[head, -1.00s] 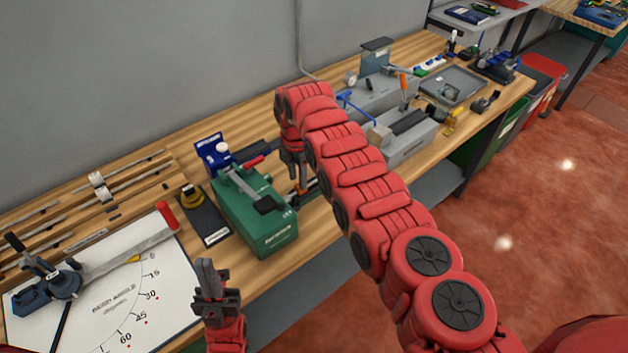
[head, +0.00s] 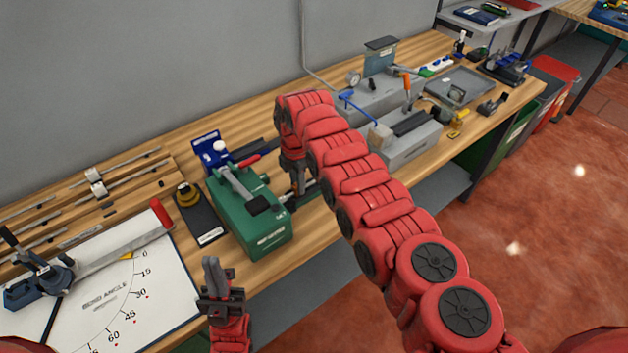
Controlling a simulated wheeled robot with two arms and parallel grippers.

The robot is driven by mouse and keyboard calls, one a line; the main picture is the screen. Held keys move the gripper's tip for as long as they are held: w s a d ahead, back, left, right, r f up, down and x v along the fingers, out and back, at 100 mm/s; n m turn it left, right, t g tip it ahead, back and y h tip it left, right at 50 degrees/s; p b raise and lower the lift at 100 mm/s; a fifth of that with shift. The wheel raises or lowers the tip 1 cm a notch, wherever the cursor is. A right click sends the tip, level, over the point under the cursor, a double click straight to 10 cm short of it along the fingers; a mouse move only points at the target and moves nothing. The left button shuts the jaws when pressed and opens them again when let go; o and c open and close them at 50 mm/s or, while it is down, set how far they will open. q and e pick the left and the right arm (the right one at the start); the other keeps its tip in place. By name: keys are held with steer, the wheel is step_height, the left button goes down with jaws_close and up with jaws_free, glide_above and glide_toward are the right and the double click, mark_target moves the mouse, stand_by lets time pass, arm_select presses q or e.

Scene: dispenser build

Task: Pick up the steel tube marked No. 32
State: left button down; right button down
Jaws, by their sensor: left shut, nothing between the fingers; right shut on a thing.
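Several thin steel tubes or rods (head: 120,176) lie on a wooden rack at the left of the bench, with pale metal collars on some. No marking No. 32 is legible on any of them. My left gripper (head: 210,268) is shut and empty, pointing up in front of the bench's front edge, below the green box. My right gripper (head: 297,190) points down close to the bench, just right of the green box. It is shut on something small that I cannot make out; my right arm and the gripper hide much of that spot.
A green box (head: 262,240) with a lever stands left of my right gripper. A bend-angle board (head: 165,290) with a bender lies at the left. Grey machines (head: 410,150) and a tray (head: 462,82) stand further right. The red floor is open at the right.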

steer(key=shift+r+p, duration=0.45)
steer(key=shift+r, duration=3.05)
